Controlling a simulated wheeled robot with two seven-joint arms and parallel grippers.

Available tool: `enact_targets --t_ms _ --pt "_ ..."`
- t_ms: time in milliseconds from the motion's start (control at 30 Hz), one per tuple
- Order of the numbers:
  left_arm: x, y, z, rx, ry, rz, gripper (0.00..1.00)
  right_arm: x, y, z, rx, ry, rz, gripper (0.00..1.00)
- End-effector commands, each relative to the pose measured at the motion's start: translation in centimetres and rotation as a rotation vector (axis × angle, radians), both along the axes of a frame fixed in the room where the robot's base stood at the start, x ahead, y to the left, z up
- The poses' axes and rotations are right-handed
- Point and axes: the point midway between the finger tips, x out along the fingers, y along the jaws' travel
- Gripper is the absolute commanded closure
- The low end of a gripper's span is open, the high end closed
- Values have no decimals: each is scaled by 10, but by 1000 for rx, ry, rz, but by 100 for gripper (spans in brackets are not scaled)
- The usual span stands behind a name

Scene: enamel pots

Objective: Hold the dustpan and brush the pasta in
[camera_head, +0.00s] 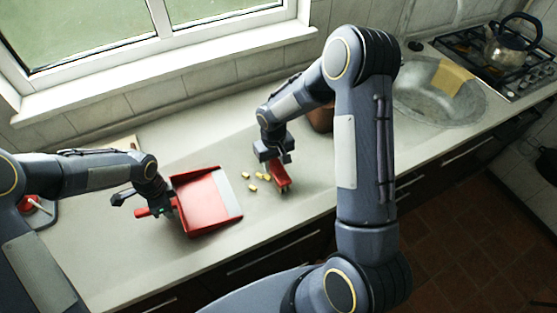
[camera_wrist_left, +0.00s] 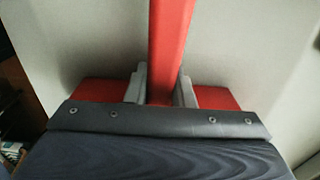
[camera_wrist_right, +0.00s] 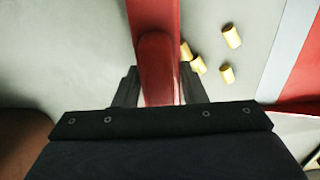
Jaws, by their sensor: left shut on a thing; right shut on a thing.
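A red dustpan (camera_head: 203,201) with a grey lip lies on the counter, its lip facing right toward the pasta. My left gripper (camera_head: 163,208) is shut on the dustpan's handle, which also shows in the left wrist view (camera_wrist_left: 170,45). Several yellow pasta pieces (camera_head: 252,187) lie loose on the counter between the dustpan lip and the brush. My right gripper (camera_head: 274,160) is shut on the red brush (camera_head: 280,178), just right of the pasta. In the right wrist view the brush (camera_wrist_right: 155,55) hides part of the nearest pasta (camera_wrist_right: 197,65). Its bristles cannot be made out.
A brown pot (camera_head: 320,119) stands behind my right forearm, partly hidden. A sink (camera_head: 437,92) and a stove with a kettle (camera_head: 512,42) are at the far right. A red object (camera_head: 33,206) is at the far left. The counter's front edge runs below the dustpan.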

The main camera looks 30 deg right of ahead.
Motion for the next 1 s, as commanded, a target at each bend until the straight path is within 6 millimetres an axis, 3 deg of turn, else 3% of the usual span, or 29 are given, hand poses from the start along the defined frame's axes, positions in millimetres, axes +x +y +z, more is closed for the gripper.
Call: enact_targets --t_ms 1000 --pt "0 0 0 0 -1 0 98 0 72 0 0 0 1 85"
